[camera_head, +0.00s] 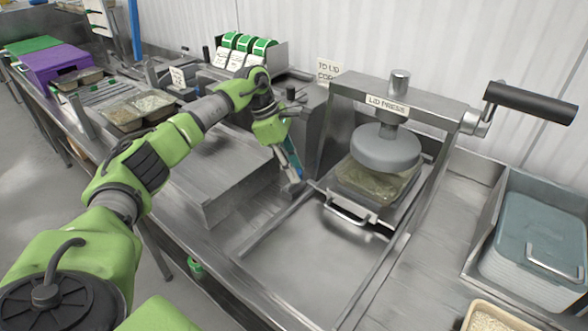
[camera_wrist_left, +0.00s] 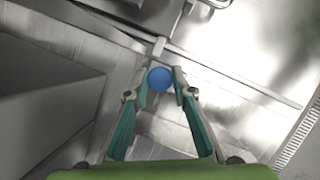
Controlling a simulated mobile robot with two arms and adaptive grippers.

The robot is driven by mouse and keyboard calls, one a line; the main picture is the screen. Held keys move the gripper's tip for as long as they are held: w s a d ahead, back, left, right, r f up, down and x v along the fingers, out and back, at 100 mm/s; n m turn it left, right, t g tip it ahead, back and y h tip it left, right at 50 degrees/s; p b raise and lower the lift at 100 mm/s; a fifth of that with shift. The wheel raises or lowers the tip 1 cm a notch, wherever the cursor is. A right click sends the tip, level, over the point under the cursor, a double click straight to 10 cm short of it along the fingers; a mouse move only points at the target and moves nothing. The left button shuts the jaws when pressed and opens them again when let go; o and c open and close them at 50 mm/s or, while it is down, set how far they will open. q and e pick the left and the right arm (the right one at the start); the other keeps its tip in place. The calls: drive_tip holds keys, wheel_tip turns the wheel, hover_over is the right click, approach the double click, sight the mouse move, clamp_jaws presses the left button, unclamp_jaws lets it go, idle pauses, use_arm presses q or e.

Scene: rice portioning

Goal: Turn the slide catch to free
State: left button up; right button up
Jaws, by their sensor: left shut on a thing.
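The slide catch shows as a round blue knob (camera_wrist_left: 160,78) in the left wrist view, between the fingertips of my left gripper (camera_wrist_left: 161,88). The fingers are shut on the knob from both sides. In the head view my left gripper (camera_head: 293,176) points down at the left front of the lid press, where the knob is mostly hidden. The slide (camera_head: 349,214), with a metal bar handle, sits under the round press plate (camera_head: 385,150). A clear-lidded tray (camera_head: 374,184) lies on it. My right gripper is not in view.
The press frame (camera_head: 345,105) stands right of my left gripper, with a black lever handle (camera_head: 530,102) sticking out. A steel box (camera_head: 232,195) lies close on the left. A bin of stacked lids (camera_head: 540,245) is at the right. The bench in front is clear.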

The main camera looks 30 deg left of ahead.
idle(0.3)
use_arm(q)
drive_tip(key=o, duration=1.1)
drive_tip(key=v, duration=1.2)
